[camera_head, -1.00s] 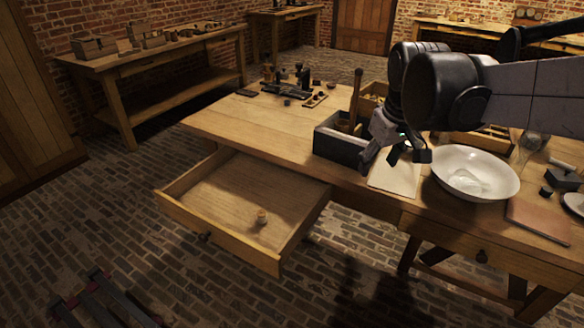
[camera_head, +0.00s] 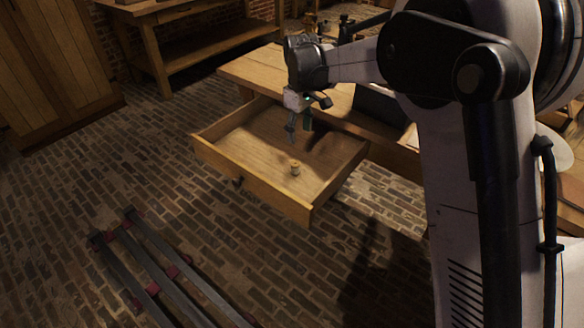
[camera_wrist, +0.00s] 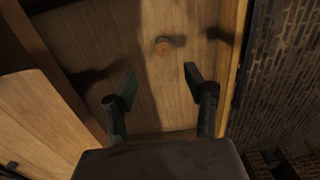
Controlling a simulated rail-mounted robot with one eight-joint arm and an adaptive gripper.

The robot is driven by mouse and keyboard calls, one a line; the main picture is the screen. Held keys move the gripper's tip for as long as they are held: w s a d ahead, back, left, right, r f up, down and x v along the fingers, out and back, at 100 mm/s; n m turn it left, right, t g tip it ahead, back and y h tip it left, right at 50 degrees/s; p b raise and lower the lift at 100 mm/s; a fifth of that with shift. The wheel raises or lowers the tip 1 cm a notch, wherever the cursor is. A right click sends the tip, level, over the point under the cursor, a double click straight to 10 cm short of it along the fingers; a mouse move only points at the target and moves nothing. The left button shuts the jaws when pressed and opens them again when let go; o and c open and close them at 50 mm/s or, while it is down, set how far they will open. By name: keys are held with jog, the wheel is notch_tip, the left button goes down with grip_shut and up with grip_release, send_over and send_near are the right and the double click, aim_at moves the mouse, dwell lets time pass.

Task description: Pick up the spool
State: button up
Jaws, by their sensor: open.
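The spool (camera_head: 295,168) is a small light-brown piece standing on the bottom of the open wooden drawer (camera_head: 262,186), toward its right side. In the wrist view the spool (camera_wrist: 164,46) shows from above as a round top, beyond my fingertips and roughly centred between them. My gripper (camera_head: 299,130) is over the drawer, above and apart from the spool. In the wrist view my gripper (camera_wrist: 156,82) has its two fingers spread wide with nothing between them. Nothing hides the spool in either view.
The drawer's front and side walls stand around the spool. The workbench top (camera_head: 262,72) is behind the drawer, and a dark tray (camera_head: 378,108) sits on it. My arm covers much of the right side. Metal rails (camera_head: 165,270) lie on the brick floor.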

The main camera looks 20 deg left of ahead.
aim_at(295, 164)
jog(key=f, duration=0.3)
jog(key=f+b, duration=0.1)
jog(key=f, duration=0.2)
jog(key=f+b, duration=0.1)
jog(key=f, duration=0.2)
jog(key=shift+a, duration=0.3)
jog(key=shift+s+a+f+b, duration=0.15)
jog(key=shift+f+b, duration=0.3)
jog(key=shift+f, duration=0.9)
jog(key=shift+w+a+f+b, duration=0.1)
jog(key=shift+f+b, duration=0.35)
jog(key=shift+f, duration=0.85)
jog(key=shift+r, duration=0.1)
jog(key=c, duration=1)
